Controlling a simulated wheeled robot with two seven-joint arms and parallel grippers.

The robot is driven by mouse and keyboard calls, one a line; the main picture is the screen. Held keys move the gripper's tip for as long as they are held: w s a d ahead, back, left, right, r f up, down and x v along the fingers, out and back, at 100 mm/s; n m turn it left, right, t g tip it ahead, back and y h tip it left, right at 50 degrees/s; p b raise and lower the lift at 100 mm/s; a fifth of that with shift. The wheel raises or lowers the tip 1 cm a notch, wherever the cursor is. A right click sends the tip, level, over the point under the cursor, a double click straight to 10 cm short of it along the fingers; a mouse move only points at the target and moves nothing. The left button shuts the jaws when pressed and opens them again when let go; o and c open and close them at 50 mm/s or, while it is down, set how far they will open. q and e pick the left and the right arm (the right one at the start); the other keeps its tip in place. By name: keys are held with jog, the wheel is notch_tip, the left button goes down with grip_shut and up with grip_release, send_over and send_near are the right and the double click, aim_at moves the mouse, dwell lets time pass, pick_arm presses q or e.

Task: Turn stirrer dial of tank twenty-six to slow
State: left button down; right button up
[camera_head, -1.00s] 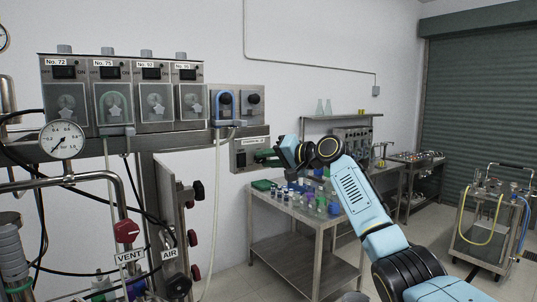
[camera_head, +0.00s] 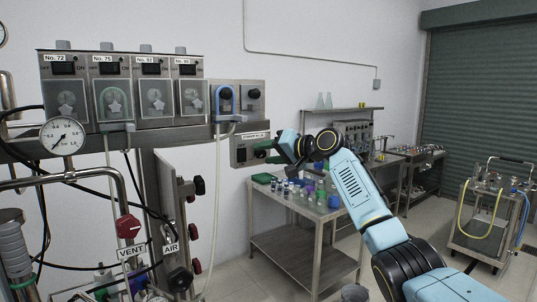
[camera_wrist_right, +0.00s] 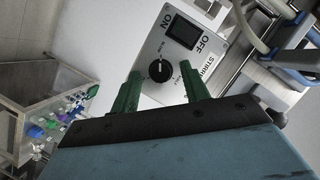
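The stirrer box (camera_wrist_right: 183,42) is a pale metal panel with a black ON/OFF switch (camera_wrist_right: 183,30), lettering that begins "STIRR" and a round black dial (camera_wrist_right: 159,71) with a light pointer mark. In the head view the box (camera_head: 241,153) hangs on the wall below the pump row; its label is too small to read. My right gripper (camera_wrist_right: 159,80) has green fingers spread apart, one on each side of the dial, with a gap visible between them and it. In the head view the right gripper (camera_head: 268,152) is just right of the box and hides part of its front. My left gripper is not in view.
A row of numbered switch boxes (camera_head: 120,65) sits above left. A pale hose (camera_head: 216,190) hangs left of the box. Below is a steel table (camera_head: 290,240) with several coloured bottles. Pipework with a gauge (camera_head: 62,137) and a red VENT knob (camera_head: 128,228) stands at left.

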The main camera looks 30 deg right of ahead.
jog(key=shift+s+d+r, duration=0.1)
jog(key=shift+s+d, duration=0.2)
jog(key=shift+s, duration=0.25)
jog(key=b+v, duration=0.4)
jog(key=v, duration=0.8)
jog(key=shift+s, duration=0.1)
